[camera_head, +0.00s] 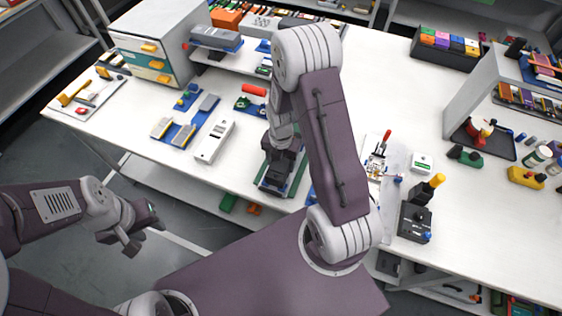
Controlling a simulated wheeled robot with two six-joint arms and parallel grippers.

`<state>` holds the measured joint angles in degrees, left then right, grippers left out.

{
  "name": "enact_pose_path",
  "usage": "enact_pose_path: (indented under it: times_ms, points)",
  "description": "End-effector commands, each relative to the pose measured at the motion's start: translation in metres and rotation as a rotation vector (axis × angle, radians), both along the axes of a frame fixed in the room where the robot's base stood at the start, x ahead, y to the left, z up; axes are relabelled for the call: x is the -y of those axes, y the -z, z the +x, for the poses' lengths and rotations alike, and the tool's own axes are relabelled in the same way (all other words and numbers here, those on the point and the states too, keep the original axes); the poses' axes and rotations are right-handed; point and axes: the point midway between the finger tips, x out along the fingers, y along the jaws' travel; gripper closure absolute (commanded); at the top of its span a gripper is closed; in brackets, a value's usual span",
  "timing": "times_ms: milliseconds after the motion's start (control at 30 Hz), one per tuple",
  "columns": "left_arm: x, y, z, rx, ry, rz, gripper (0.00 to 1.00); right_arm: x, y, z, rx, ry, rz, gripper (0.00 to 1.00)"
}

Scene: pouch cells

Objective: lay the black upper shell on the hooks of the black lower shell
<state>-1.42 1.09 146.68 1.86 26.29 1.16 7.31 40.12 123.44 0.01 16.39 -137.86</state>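My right gripper (279,170) points down at the front middle of the table, over a dark, flat, tray-like piece with a greenish rim (266,186). This may be the black lower shell; its hooks cannot be made out. Black parts at the gripper's end merge with the fingers, so I cannot tell whether the upper shell is among them or whether the fingers are shut. My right arm hides much of this spot. My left gripper (140,233) hangs in front of the table's edge, away from the shells. Its fingers look apart, with nothing between them.
A white device (214,141) and blue trays (181,134) lie left of the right gripper. A drawer cabinet (150,55) stands at the back left. A board with a red-handled tool (378,165) and a black box (415,222) stand to the right. Bare table lies right of the box.

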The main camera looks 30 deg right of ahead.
Motion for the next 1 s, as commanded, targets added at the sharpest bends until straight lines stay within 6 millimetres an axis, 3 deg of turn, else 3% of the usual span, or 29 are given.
enact_pose_path:
  times_ms: [33, 67, 433, 800, 1000]
  points:
    - [0.0, -0.001, 0.0, 0.0, 0.0, 0.0, 0.64, 0.0, -0.001, 0.0, 0.0, 0.0, 0.0, 0.26]
    - [0.0, -0.001, 0.0, 0.0, 0.0, 0.0, 0.64, 0.0, -0.001, 0.0, 0.0, 0.0, 0.0, 0.17]
    - [0.0, -0.001, 0.0, 0.0, 0.0, 0.0, 0.64, 0.0, -0.006, 0.0, 0.001, 0.0, 0.0, 0.17]
    - [0.0, -0.003, 0.0, 0.0, 0.0, 0.0, 0.64, 0.0, -0.08, 0.001, 0.004, 0.0, 0.0, 0.17]
    - [0.0, -0.003, 0.0, 0.0, 0.0, 0.0, 0.64, 0.0, -0.092, 0.0, 0.0, 0.0, 0.0, 0.17]
